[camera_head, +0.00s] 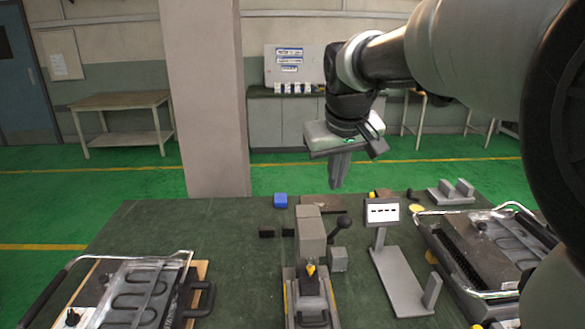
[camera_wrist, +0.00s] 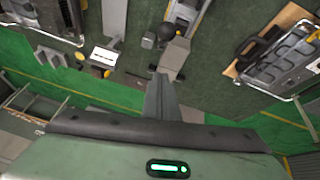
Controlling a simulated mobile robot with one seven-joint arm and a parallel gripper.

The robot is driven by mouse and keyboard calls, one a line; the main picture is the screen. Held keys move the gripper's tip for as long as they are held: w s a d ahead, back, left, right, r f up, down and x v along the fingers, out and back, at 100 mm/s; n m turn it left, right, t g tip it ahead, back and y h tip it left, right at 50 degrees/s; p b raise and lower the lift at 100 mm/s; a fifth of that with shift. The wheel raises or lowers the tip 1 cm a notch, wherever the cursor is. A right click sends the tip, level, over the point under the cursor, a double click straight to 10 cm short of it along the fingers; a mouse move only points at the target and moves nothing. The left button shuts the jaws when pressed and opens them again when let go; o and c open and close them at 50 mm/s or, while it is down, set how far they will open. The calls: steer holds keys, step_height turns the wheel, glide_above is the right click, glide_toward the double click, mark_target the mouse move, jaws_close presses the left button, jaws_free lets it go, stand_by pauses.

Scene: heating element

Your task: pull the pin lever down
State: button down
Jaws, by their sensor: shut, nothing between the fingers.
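The grey fixture (camera_head: 311,237) stands upright near the middle of the green table. A short lever with a black ball knob (camera_head: 343,222) sticks out on its right side; I take this as the pin lever.
A heating element tray (camera_head: 140,295) lies at the left and another (camera_head: 490,250) at the right. A grey stand with a white display (camera_head: 383,212) rises right of the fixture. The table's left middle is clear.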

glide_above(337, 230)
steer(key=w, duration=0.3)
step_height(337, 230, down, 5)
steer(key=s+f, duration=0.2)
steer(key=shift+s+f, duration=0.2)
steer(key=shift+f, duration=0.1)
steer(key=shift+s+f, duration=0.3)
steer(key=shift+s, duration=0.05)
steer(key=shift+f+b, duration=0.2)
steer(key=shift+b, duration=0.2)
